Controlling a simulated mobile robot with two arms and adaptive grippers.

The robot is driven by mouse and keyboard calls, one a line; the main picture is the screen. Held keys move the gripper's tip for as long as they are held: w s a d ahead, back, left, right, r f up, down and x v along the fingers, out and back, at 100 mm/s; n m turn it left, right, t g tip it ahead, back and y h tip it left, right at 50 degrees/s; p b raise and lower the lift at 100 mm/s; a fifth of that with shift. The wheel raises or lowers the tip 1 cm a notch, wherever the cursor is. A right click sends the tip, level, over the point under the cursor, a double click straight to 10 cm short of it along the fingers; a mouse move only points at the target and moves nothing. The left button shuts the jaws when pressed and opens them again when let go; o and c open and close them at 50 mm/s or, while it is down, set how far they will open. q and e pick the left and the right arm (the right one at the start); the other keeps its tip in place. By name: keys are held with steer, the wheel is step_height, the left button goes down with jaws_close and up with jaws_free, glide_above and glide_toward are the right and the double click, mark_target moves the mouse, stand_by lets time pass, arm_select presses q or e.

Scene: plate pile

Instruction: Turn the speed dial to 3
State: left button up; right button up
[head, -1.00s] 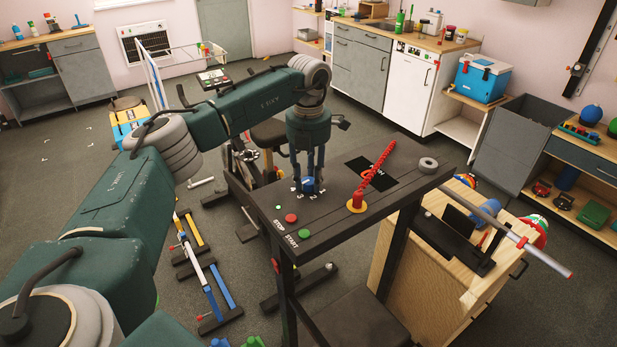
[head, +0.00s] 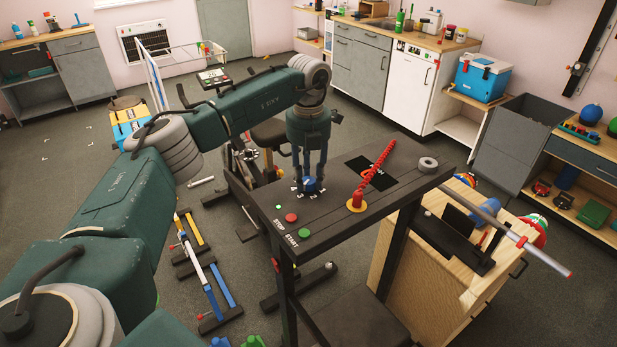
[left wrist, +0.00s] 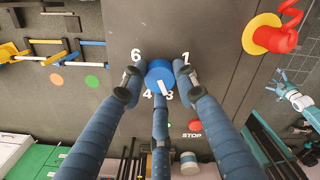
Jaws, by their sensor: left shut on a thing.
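The speed dial (head: 309,184) is a blue knob with white numbers around it, on the dark console top (head: 268,192). My left gripper (head: 310,182) points down from above with its fingers closed around the dial. In the left wrist view the dial (left wrist: 160,72) sits between the fingertips. The numbers 6, 1, 4 and 3 show there. Its white pointer mark points down and slightly right, toward the 3 (left wrist: 169,95) side of the gap between 4 and 3. The lower finger partly hides this gap.
The red STOP button (head: 291,218) and green START button (head: 305,233) lie near the console's front edge. A red spiral post (head: 376,166) on a yellow-ringed base stands right of the dial. A grey ring (head: 428,164) lies at the far right corner.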

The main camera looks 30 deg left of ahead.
mark_target(308, 180)
arm_select(q)
steer(key=shift+w+r, duration=0.2)
steer(key=shift+r, duration=0.05)
steer(key=o, duration=1.2)
steer(key=shift+s+f, duration=0.1)
steer(key=shift+s, duration=0.05)
step_height(308, 180, up, 12)
steer(key=shift+r, duration=0.1)
